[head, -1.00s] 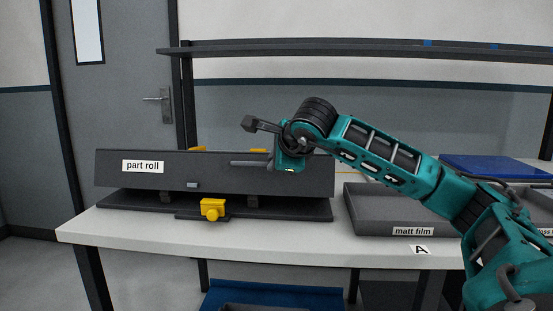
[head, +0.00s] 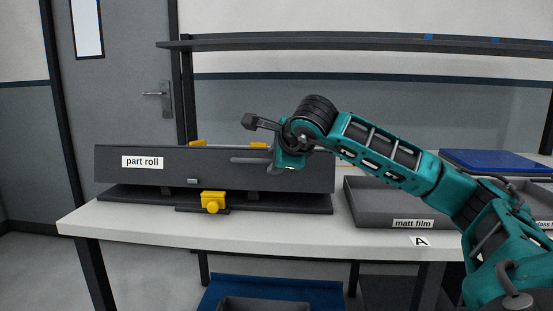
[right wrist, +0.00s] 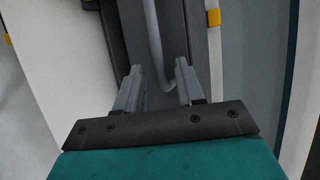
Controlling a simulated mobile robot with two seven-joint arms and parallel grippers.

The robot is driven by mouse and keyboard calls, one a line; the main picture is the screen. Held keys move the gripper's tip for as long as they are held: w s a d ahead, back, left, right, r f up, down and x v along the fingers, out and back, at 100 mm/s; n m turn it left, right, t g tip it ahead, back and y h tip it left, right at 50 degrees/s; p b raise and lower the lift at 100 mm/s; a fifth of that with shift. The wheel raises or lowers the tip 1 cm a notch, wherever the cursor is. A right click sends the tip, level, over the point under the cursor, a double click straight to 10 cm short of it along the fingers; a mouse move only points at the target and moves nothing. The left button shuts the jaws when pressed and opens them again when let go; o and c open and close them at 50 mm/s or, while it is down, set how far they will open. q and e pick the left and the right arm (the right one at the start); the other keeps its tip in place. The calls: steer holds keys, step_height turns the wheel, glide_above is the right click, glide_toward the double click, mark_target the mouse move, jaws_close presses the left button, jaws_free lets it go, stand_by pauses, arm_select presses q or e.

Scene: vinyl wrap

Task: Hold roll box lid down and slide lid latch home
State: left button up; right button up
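The roll box (head: 120,177) is a long dark box labelled "part roll" on the table, and its lid looks down. A yellow latch with a round knob (head: 213,202) sits at the middle of its front base, below a small grey catch plate (head: 192,181). My right gripper (head: 255,160) is over the right half of the box, pointing left. In the right wrist view its two grey fingers (right wrist: 158,85) are apart, with a bent grey bar (right wrist: 153,40), like a handle, between or just beyond them. Contact cannot be told. My left gripper is out of view.
A grey tray labelled "matt film" (head: 413,223) stands to the right, with a blue one (head: 495,160) behind. Yellow clips (head: 198,143) show at the box's back edge. A shelf (head: 350,40) runs above. The table's front left (head: 100,222) is clear.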

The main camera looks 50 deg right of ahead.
steer(key=shift+s+r, duration=0.1)
steer(key=p+v, duration=0.1)
steer(key=v, duration=1.1)
steer(key=shift+s+a+r, duration=0.15)
steer(key=shift+s+r, duration=0.05)
steer(key=shift+s, duration=0.05)
